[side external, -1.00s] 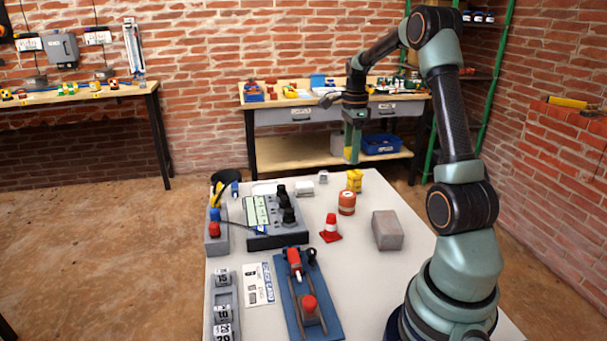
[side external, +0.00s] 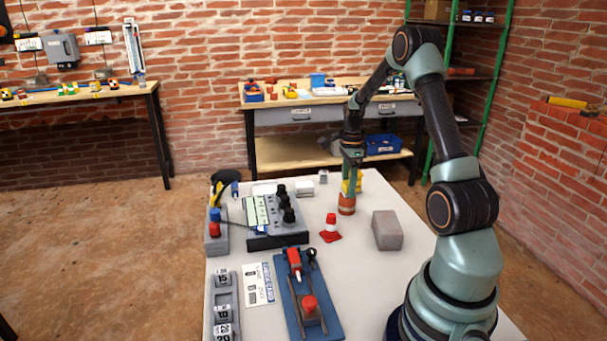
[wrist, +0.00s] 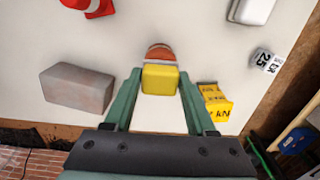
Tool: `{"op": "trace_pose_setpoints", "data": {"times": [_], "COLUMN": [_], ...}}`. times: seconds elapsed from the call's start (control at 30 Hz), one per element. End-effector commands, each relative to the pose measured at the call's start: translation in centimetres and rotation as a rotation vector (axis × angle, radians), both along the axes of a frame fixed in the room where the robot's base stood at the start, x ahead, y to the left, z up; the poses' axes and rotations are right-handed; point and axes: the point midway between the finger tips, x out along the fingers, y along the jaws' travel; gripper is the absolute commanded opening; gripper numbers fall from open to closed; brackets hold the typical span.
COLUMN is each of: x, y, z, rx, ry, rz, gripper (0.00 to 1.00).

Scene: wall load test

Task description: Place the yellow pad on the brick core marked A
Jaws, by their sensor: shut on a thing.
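My gripper (side external: 350,176) points down over the round orange-red brick core (side external: 347,204) near the back of the white table. In the wrist view my gripper (wrist: 159,80) is shut on the yellow pad (wrist: 160,77), with a finger on each side. The brick core (wrist: 159,50) shows just beyond the pad, partly covered by it. I cannot tell whether pad and core touch. No letter A is readable on the core. In the side view the pad is hard to tell from the yellow kN block behind it.
The yellow kN block (wrist: 215,102) stands close to my right finger. A grey block (side external: 387,230) and a red-white cone (side external: 331,229) stand nearby. A small white block marked 25 (wrist: 267,61) is farther off. A control box (side external: 276,240) and a blue rig (side external: 307,295) occupy the left.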

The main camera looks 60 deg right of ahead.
Motion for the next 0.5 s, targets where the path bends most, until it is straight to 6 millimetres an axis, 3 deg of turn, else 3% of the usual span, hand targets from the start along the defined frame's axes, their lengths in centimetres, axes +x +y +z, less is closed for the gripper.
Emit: {"op": "trace_pose_setpoints", "data": {"times": [0.17, 0.2, 0.23, 0.5], "x": [-0.01, -0.01, 0.00, 0.00], "y": [0.01, 0.01, 0.00, 0.00], "z": [-0.32, -0.27, -0.26, -0.23], "rx": [0.001, 0.001, 0.001, 0.000], "ry": [0.001, 0.001, 0.001, 0.000], "rz": [0.000, 0.000, 0.000, 0.000], "gripper": [0.03, 0.71, 0.83, 0.86]}}
